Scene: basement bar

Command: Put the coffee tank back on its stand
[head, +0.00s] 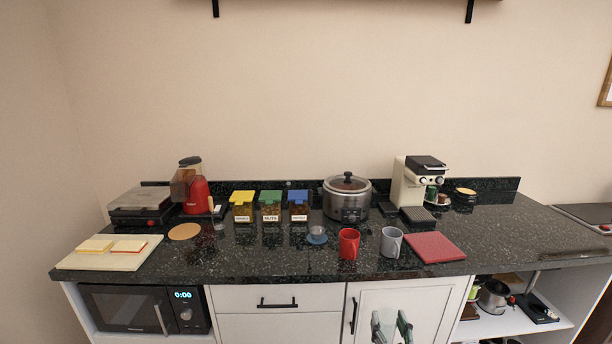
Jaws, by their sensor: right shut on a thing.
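My right gripper (391,326) shows at the bottom edge, low in front of the white cabinet door. It is shut on a pale, see-through thing (385,321) that I take to be the coffee tank; it is small and partly cut off, so its shape is unclear. A cream coffee machine (401,184) with a black top stands at the back right of the counter, above and beyond my right gripper. I cannot tell which part of it is the stand. My left gripper is not in view.
The dark counter (275,262) holds a red mug (348,244), a grey mug (391,242), a red board (434,247), a cooker (347,197), several lidded jars and a red appliance (194,192). The counter at far right is mostly clear. An open shelf (513,324) is below right.

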